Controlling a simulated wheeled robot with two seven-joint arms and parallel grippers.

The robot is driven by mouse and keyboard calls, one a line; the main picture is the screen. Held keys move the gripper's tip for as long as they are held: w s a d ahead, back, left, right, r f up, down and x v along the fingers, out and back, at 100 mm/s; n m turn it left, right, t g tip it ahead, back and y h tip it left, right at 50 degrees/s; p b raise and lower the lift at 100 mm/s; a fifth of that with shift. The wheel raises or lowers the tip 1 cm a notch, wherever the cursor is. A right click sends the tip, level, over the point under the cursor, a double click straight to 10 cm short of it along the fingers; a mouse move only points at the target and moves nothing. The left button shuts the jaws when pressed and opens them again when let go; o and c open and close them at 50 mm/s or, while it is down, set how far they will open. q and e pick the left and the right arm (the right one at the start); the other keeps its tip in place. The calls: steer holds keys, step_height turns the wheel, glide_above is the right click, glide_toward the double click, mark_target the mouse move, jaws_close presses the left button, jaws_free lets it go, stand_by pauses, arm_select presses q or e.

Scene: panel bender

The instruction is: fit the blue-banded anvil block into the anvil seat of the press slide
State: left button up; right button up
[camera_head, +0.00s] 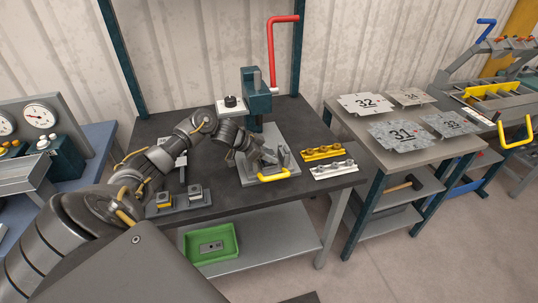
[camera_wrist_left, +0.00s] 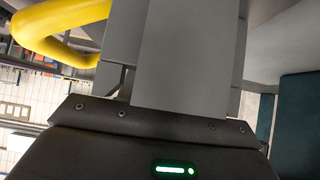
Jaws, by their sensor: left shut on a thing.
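My left gripper (camera_head: 258,157) reaches in from the left and is low over the press slide (camera_head: 290,182), behind its yellow handle (camera_head: 273,175). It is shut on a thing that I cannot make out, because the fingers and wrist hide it. No blue band shows in either view. The anvil seat is also hidden. In the left wrist view, grey block-like surfaces (camera_wrist_left: 188,60) fill the middle, and the yellow handle (camera_wrist_left: 55,35) curves at the upper left. My right gripper is not in view.
A press with a red lever (camera_head: 272,50) stands behind the gripper. A rack (camera_head: 180,204) with two small blocks is at the front left. A yellow bar (camera_head: 322,153) and a silver bar (camera_head: 333,168) lie to the right. A green tray (camera_head: 233,255) is on the lower shelf.

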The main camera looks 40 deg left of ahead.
arm_select(q)
steer(key=shift+s+d+f, duration=0.25)
steer(key=shift+s+f, duration=0.1)
steer(key=shift+f, duration=0.35)
steer(key=o, duration=1.3)
steer(key=shift+s+a+r, duration=0.2)
steer(key=shift+a+r, duration=0.05)
steer(key=v, duration=0.3)
steer(key=b+v, duration=0.1)
steer(key=v, duration=0.5)
steer(key=shift+w+a+r, duration=0.2)
steer(key=shift+a+r, duration=0.05)
steer(key=shift+r, duration=0.25)
steer(key=shift+s+a+r, duration=0.25)
steer(key=shift+s+r, duration=0.05)
steer(key=shift+r, duration=0.2)
